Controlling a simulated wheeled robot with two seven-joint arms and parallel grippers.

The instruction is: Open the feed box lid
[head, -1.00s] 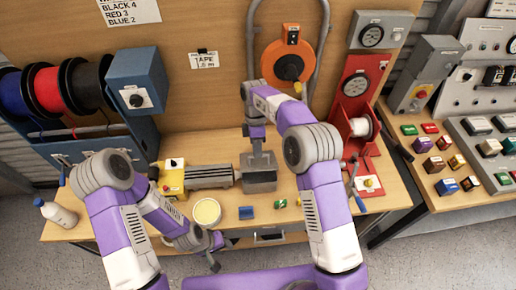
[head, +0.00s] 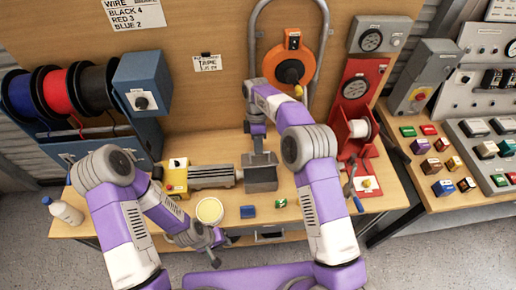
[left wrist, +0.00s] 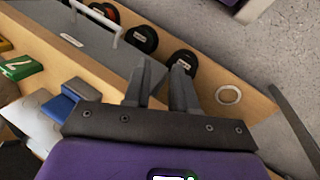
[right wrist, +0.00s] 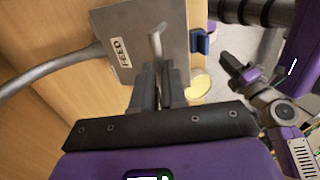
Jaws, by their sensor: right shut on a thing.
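The feed box (head: 262,180) is a small grey metal box on the bench, at the right end of a ribbed grey cylinder. In the right wrist view its grey plate (right wrist: 125,60) bears the label FEED, and a light, bent handle (right wrist: 156,40) rises from it. My right gripper (right wrist: 158,68) is closed at that handle; its fingers hide the lower part. I cannot make out any lid gap. My left gripper (left wrist: 167,65) is empty, with its fingers apart, near the bench's front edge, left of the feed box in the head view (head: 215,250).
A red stand (head: 352,125) is to the right. A white bottle (head: 66,212) stands at the left edge.

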